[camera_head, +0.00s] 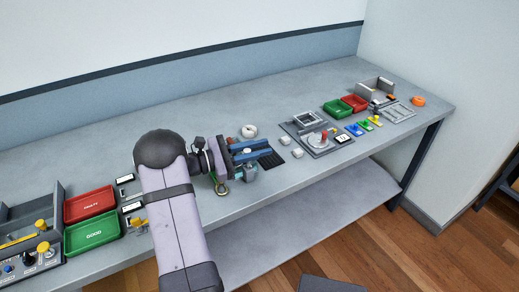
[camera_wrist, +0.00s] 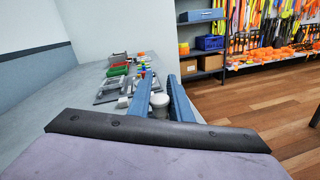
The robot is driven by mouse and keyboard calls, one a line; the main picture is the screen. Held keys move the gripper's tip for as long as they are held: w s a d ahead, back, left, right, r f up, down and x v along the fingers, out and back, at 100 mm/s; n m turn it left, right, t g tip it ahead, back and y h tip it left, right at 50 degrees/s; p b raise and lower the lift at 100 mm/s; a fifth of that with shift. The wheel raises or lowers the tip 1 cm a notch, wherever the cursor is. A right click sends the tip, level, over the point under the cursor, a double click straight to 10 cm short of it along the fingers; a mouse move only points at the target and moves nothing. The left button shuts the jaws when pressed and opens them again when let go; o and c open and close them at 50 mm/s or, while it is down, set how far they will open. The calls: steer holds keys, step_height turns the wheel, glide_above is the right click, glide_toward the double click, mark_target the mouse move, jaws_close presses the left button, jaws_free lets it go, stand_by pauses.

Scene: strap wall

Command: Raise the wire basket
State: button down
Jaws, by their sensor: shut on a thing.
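My gripper (camera_head: 262,150) has two long blue fingers and is above the middle of the bench. It is shut on a small grey pot (camera_head: 250,174), which shows at the front side of the fingers. In the wrist view the pot (camera_wrist: 160,103) sits between the fingers (camera_wrist: 163,97), pale and round on top. A square grey open frame (camera_head: 307,117) stands on a grey station (camera_head: 318,143), to the right of my gripper and apart from it. It may be the wire basket, but mesh is too small to make out.
Green (camera_head: 338,108) and red (camera_head: 355,102) trays and an open grey box (camera_head: 376,88) stand at the far right. A white ring (camera_head: 249,131) lies behind my gripper. Red (camera_head: 90,203) and green (camera_head: 92,234) bins stand at left. The bench's front edge is close.

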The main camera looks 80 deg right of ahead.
steer(key=c, duration=1.6)
jaws_free()
steer(key=shift+r, duration=0.35)
steer(key=shift+f, duration=0.1)
steer(key=shift+w, duration=0.1)
steer(key=shift+b+v, duration=1)
steer(key=shift+v, duration=2.6)
